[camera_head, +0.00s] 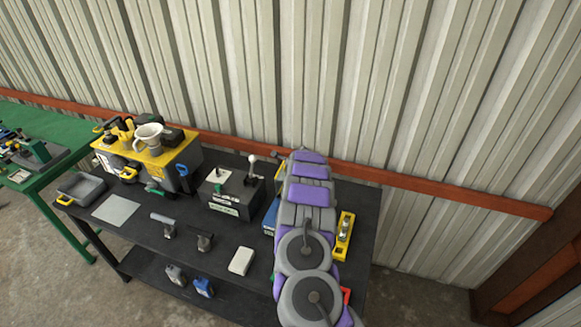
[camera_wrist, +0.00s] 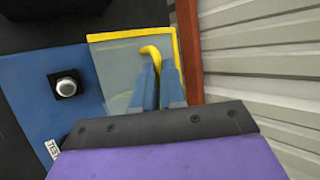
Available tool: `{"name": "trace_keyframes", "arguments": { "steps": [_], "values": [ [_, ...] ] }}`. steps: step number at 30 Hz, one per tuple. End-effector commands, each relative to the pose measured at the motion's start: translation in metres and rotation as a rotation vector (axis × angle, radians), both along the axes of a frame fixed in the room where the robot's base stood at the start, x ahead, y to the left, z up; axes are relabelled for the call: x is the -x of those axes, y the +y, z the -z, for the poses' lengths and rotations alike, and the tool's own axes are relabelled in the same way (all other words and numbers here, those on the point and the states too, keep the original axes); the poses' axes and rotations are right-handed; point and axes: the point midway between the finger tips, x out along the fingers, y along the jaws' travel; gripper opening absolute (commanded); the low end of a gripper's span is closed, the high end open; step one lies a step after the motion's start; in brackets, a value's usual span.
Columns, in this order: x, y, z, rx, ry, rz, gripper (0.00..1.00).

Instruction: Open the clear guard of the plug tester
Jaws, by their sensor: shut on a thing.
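The plug tester (camera_wrist: 40,75) is a blue box with a silver push button (camera_wrist: 66,86) in a black square and a label reading TEST, at the left of the wrist view. In the head view only a blue sliver of it (camera_head: 271,216) shows beside my arm. The clear guard (camera_wrist: 115,68) is a see-through panel with a yellow frame, beside the button. My gripper (camera_wrist: 163,68) has its two blue fingers at the guard's curved yellow handle (camera_wrist: 150,50) and is shut on it. The head view hides my fingers behind my arm. The guard's exact angle is hard to tell.
The tester stands on a black table (camera_head: 130,232) near a corrugated wall with an orange rail (camera_head: 400,182). A grey box with a lever (camera_head: 228,195) is left of it. A yellow level (camera_head: 343,237) lies right of my arm, and a white block (camera_head: 241,261) in front.

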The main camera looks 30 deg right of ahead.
Motion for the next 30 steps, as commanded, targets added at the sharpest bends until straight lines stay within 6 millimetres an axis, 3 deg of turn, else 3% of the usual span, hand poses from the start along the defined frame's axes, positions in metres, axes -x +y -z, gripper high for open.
{"name": "trace_keyframes", "arguments": {
  "steps": [14, 15, 22, 30],
  "values": [
    [0.0001, 0.0007, -0.0032, 0.003, -0.003, 0.002, 0.0],
    [0.0, 0.0004, -0.0034, 0.003, -0.004, 0.003, 0.13],
    [-0.0004, -0.0014, -0.0019, 0.002, -0.003, 0.002, 0.35],
    [0.0001, -0.0012, -0.0012, 0.0, -0.001, 0.003, 0.35]
  ]
}}
